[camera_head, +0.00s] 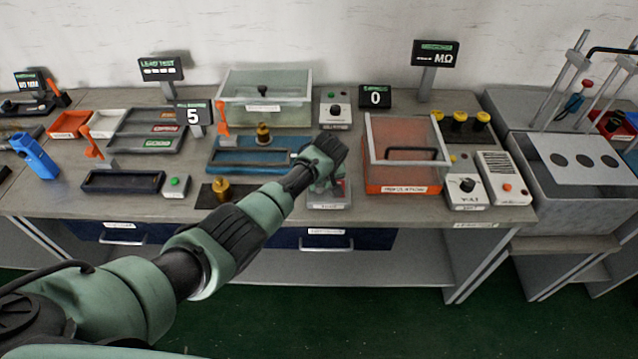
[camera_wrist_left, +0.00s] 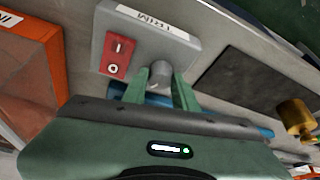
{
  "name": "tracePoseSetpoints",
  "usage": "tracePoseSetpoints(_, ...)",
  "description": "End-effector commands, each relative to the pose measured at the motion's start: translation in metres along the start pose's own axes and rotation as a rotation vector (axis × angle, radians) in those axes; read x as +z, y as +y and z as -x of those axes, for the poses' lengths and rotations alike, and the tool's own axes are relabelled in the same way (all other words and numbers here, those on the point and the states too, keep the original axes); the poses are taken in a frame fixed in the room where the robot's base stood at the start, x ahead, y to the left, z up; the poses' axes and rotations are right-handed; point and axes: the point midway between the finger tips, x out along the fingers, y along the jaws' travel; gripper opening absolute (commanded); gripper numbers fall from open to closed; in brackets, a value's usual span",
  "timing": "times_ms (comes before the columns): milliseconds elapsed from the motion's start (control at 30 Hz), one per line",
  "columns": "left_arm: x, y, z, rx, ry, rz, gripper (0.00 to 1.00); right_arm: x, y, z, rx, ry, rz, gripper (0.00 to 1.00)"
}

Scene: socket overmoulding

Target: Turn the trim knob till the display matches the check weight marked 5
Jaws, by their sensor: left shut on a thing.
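The trim knob (camera_wrist_left: 160,76) is a grey round knob on a grey box (camera_wrist_left: 205,32) labelled TRIM, beside a red I/O rocker switch (camera_wrist_left: 117,54). My left gripper (camera_wrist_left: 160,88) is shut on the knob, one green finger on each side. In the head view my left gripper (camera_head: 325,165) reaches down over the box (camera_head: 329,202) and hides the knob. One small display (camera_head: 193,115) reads 5; another display (camera_head: 375,97) reads 0. A brass weight (camera_head: 220,187) stands on a black mat; its marking is not legible. My right gripper is out of view.
A blue tray (camera_head: 225,157) with a brass piece (camera_head: 263,134) lies behind my arm. An orange box with a clear lid (camera_head: 403,182) stands close right of the gripper. A box with a green button (camera_head: 175,184) sits left of the mat.

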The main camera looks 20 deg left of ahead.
Motion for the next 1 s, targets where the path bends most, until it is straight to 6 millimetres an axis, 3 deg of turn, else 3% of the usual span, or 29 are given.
tracePoseSetpoints(500, -0.0021, 0.0005, 0.0012, -0.005, 0.004, 0.017, 0.0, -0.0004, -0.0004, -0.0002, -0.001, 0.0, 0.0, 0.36)
tracePoseSetpoints(533, -0.0022, 0.0006, 0.0012, -0.005, 0.004, 0.016, 0.36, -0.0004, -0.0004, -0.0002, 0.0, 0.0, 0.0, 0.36)
tracePoseSetpoints(600, -0.002, 0.0005, 0.0011, -0.005, 0.003, 0.016, 0.49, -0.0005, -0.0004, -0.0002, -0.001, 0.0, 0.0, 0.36)
tracePoseSetpoints(1000, -0.001, 0.0007, 0.0061, -0.005, 0.002, 0.015, 0.49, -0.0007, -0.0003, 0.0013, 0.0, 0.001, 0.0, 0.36)
